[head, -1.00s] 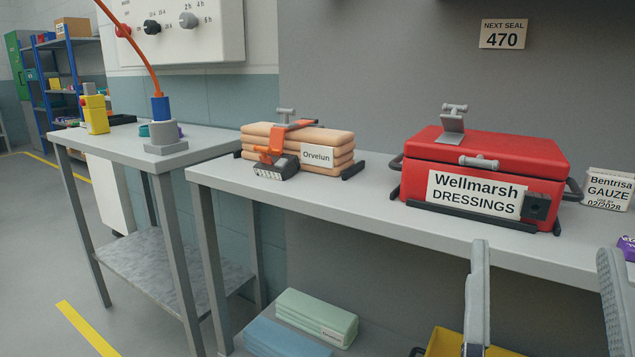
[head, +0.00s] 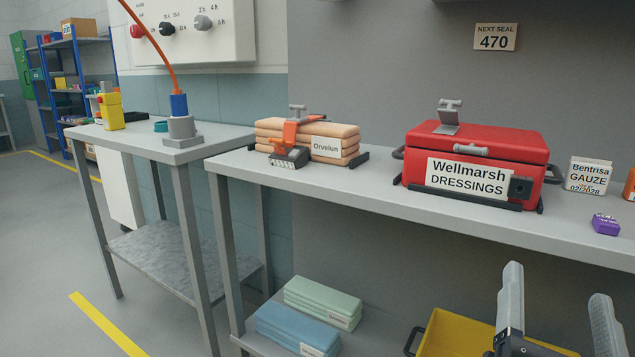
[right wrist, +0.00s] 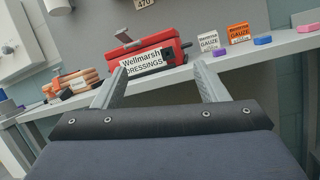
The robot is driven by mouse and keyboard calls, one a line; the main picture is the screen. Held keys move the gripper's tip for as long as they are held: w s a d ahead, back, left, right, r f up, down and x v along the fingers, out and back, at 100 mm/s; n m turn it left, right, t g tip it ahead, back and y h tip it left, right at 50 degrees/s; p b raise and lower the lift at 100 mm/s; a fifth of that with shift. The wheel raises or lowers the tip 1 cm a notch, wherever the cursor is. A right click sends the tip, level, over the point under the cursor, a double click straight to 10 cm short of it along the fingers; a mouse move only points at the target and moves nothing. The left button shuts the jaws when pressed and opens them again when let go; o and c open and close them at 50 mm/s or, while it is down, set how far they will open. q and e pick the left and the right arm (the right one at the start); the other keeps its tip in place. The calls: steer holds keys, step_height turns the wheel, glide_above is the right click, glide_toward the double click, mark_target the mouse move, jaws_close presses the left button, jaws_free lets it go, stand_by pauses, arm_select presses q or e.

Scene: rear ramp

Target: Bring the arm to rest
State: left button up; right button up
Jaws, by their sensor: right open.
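My right gripper (head: 558,310) is at the bottom right of the head view, in front of and below the bench edge. Its two fingers are wide apart with nothing between them. In the right wrist view the open fingers (right wrist: 160,85) point toward the bench and the red Wellmarsh dressings case (right wrist: 150,57), apart from it. The red case (head: 478,168) is closed on the bench (head: 390,208). My left gripper is not in the head view.
Tan Orvelun packs (head: 335,130) with an orange clamp stand left on the bench. A gauze box (head: 588,176) and a purple item (head: 606,224) are at right. Below are a yellow bin (head: 455,330), green packs (head: 322,302) and blue packs (head: 297,328). Floor (head: 50,240) is clear at left.

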steer(key=d+f+m+g+y, duration=0.1)
steer(key=d+f+m+g, duration=0.25)
steer(key=f, duration=0.25)
steer(key=w+d+f+m+g+y, duration=0.1)
steer(key=d+f+m+g, duration=0.15)
steer(key=f+m, duration=0.35)
steer(key=d+f+m+g+y, duration=0.1)
steer(key=d+f+m+g, duration=0.1)
steer(key=f+m+g, duration=0.35)
steer(key=s+a+f+m+g+y, duration=0.35)
steer(key=a+f+m+y, duration=0.7)
steer(key=m, duration=0.45)
step_height(320, 180, up, 34)
steer(key=d+p, duration=0.1)
steer(key=p, duration=3.5)
steer(key=shift+d+t, duration=0.4)
